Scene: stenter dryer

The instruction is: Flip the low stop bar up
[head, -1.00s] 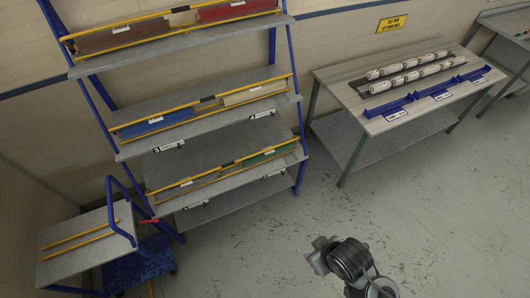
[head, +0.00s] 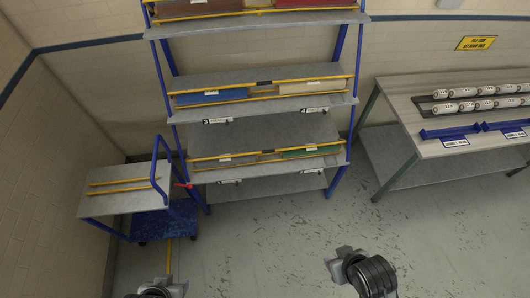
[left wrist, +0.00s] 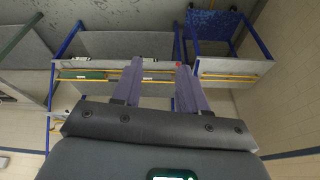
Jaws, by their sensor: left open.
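The low rack shelf has a yellow bar (head: 262,161) along its front, lying low across the shelf. A red grip (head: 183,185) sticks out near the left end of that shelf, beside the cart; it also shows in the left wrist view as a small red spot (left wrist: 179,65). My left gripper (head: 165,289) is at the bottom edge of the head view, well short of the rack. Its fingers (left wrist: 160,72) are apart and empty in the left wrist view. My right gripper (head: 345,262) is over the floor at lower right; its jaw opening is unclear.
A blue-framed cart (head: 128,202) with two yellow rails stands left of the rack, close to it. Higher rack shelves (head: 290,103) carry coloured rolls behind yellow bars. A table (head: 462,147) with white rollers stands at right. The floor (head: 270,240) before the rack is clear.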

